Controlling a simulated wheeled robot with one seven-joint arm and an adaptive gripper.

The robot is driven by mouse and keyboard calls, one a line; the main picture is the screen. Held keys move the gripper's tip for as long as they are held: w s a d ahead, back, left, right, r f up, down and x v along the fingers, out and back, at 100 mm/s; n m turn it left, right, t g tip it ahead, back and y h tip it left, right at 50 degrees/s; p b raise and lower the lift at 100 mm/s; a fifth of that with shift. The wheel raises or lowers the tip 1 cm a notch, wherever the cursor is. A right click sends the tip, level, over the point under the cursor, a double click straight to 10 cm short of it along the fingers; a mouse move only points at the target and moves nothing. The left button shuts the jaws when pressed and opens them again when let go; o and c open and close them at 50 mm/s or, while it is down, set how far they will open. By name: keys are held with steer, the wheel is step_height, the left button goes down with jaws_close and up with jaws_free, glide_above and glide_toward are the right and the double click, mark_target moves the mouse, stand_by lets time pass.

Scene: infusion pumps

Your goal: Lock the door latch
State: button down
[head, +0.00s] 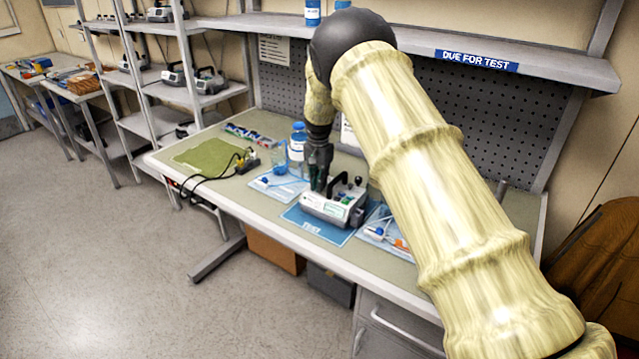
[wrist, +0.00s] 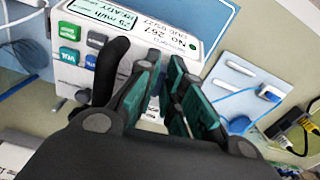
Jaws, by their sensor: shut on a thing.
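The infusion pump (head: 326,208) is a white box with a black carry handle on top. It stands on the blue TEST mat (head: 311,229) on the bench. My gripper (head: 319,187) points down at the pump's left end in the head view. In the wrist view the pump's labelled face (wrist: 150,22) with coloured buttons is upper left, and the black handle (wrist: 108,72) is left of the fingers. My gripper's teal-padded fingers (wrist: 172,100) are close together, shut on a part of the pump beside the handle. The fingers hide that part, and I cannot make out the door latch.
A blue and white bottle (head: 297,145) stands behind my gripper. Trays of small parts (head: 280,184) flank the pump. Cables and a yellow connector (head: 246,160) lie left, near a green mat (head: 208,154). The shelf (head: 420,45) overhangs the bench.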

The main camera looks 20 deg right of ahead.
steer(key=shift+m, duration=0.6)
steer(key=c, duration=1.8)
jaws_free()
steer(key=shift+r, duration=0.1)
step_height(320, 180, up, 12)
steer(key=shift+f, duration=0.1)
